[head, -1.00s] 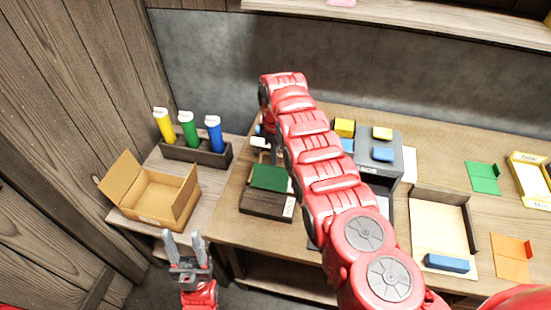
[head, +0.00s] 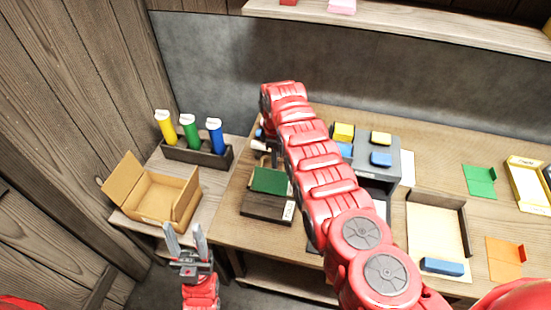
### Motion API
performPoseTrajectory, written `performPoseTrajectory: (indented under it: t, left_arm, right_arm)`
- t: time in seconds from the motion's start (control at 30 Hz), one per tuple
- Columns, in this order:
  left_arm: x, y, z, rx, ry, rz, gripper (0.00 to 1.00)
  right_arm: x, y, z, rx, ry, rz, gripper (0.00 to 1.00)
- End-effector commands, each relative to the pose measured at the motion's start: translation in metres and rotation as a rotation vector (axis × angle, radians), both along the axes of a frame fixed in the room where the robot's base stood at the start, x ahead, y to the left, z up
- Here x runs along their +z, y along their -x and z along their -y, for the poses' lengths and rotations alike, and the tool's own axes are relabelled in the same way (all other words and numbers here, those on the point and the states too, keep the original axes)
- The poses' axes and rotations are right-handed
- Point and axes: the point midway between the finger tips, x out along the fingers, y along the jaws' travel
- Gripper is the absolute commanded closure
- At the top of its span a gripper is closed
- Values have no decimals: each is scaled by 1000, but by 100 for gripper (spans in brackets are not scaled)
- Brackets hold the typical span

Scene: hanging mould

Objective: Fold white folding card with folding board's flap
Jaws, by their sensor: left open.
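A tray-like board (head: 463,232) with a pale cream surface and dark raised edges lies at the right of the table. It looks like the folding board. A blue bar (head: 441,266) lies along its near edge. I cannot tell whether the pale sheet in it is the white card. A white sheet (head: 407,168) shows partly beside the grey box. My left gripper (head: 186,240) is open and empty, low in front of the table, far left of the board. My right arm crosses the middle; its gripper is mostly hidden behind the arm's far end.
A cardboard box (head: 155,195) and a rack (head: 190,154) with yellow, green and blue bottles stand left. A dark block with a green top (head: 270,181) is mid-table. Green (head: 480,181) and orange (head: 503,258) folded cards flank the board. A grey box (head: 390,165) carries yellow and blue blocks.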

Motion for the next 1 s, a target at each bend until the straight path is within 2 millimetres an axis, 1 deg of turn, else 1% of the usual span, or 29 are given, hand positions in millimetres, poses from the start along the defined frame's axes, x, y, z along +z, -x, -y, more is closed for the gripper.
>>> performPoseTrajectory:
  t: [0.03,0.07,0.5,0.67,0.83,0.87,0.9,0.97,1.0]
  left_arm:
    - [0,0,0,0,0,0,50]
    - [0,0,0,0,0,0,50]
    - [-1,0,0,0,0,0,50]
    - [-3,0,0,0,0,0,50]
    - [-7,0,0,0,0,0,50]
    - [-12,0,0,0,0,0,50]
    - [-18,0,0,0,0,0,50]
    - [-24,0,0,0,0,0,50]
    - [-28,0,0,0,0,0,50]
  right_arm:
    - [-3,3,-1,2,1,-11,62]
    - [-3,4,0,2,1,-12,57]
    - [-5,5,-1,2,2,-18,57]
    - [2,5,0,2,3,-19,57]
    - [26,3,0,1,1,-9,57]
    - [32,1,0,1,0,-3,57]
    - [43,0,0,0,-1,-3,57]
    - [60,0,0,0,-1,1,57]
    - [73,0,0,0,-1,0,57]
